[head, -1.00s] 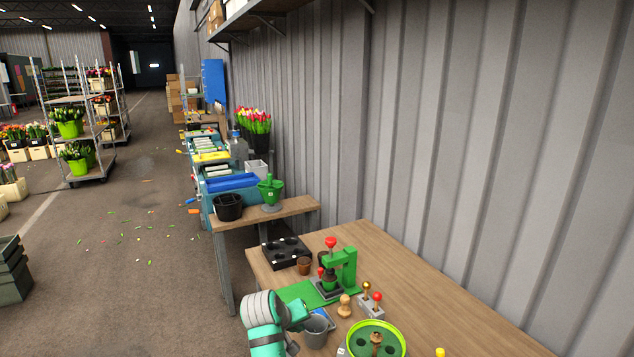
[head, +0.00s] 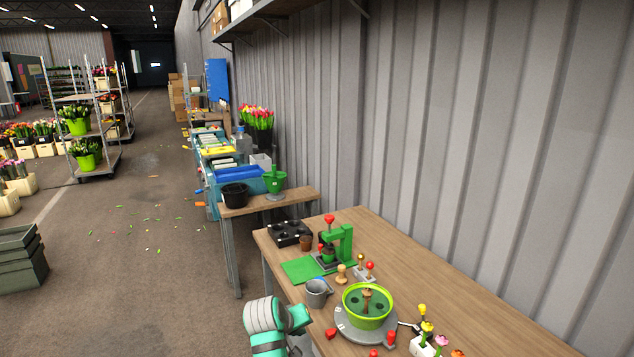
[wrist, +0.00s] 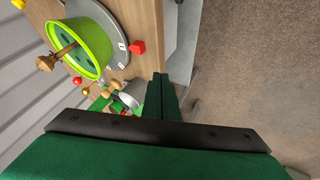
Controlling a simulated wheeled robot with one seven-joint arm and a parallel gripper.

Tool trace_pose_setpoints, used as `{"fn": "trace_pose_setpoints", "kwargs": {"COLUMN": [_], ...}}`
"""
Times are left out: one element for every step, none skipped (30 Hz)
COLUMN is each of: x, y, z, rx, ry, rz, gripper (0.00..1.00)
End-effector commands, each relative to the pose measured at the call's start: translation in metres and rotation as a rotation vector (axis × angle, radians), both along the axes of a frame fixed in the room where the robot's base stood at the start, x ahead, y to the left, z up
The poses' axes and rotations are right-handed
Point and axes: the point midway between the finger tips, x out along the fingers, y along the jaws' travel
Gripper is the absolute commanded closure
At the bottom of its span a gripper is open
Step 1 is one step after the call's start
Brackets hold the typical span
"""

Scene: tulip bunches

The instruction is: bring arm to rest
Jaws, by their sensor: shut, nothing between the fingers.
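My arm (head: 270,325) shows at the bottom of the head view, in white and teal, beside the left edge of the wooden table. My gripper (wrist: 161,80) shows in the wrist view with its dark green fingers together and nothing between them. The fingers hang over the table's edge, with brown floor to one side. In the head view the fingertips are not clearly visible.
On the wooden table (head: 480,325) stand a lime-green bowl (head: 346,296) on a grey disc, a grey cup (head: 317,292), a green press (head: 344,243) and a black tray (head: 280,236). Red blocks lie near the bowl.

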Motion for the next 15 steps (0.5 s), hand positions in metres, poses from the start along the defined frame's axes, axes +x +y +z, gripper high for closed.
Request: {"fn": "trace_pose_setpoints", "kwargs": {"x": [-0.003,-0.004,-0.006,-0.007,-0.009,-0.011,-0.013,-0.015,-0.018,-0.02,-0.022,-0.027,-0.029,-0.033,-0.039], "y": [0.0,0.0,0.0,0.0,0.001,0.001,0.001,0.001,0.001,0.002,0.002,0.002,0.002,0.002,0.003], "z": [-0.008,-0.011,-0.016,-0.02,-0.024,-0.03,-0.034,-0.039,-0.045,-0.05,-0.055,-0.063,-0.068,-0.075,-0.084], "rx": [0.004,0.006,0.01,0.013,0.016,0.02,0.023,0.027,0.032,0.036,0.04,0.047,0.052,0.058,0.067], "ry": [-0.001,-0.004,-0.009,-0.012,-0.015,-0.02,-0.023,-0.027,-0.033,-0.036,-0.042,-0.047,-0.053,-0.058,-0.067], "rz": [0.002,0.004,0.007,0.009,0.01,0.013,0.015,0.018,0.019,0.022,0.024,0.027,0.029,0.031,0.035], "gripper": [1.0,1.0,1.0,1.0,1.0,1.0,1.0,1.0,1.0,1.0,1.0,1.0,1.0,1.0,1.0]}}
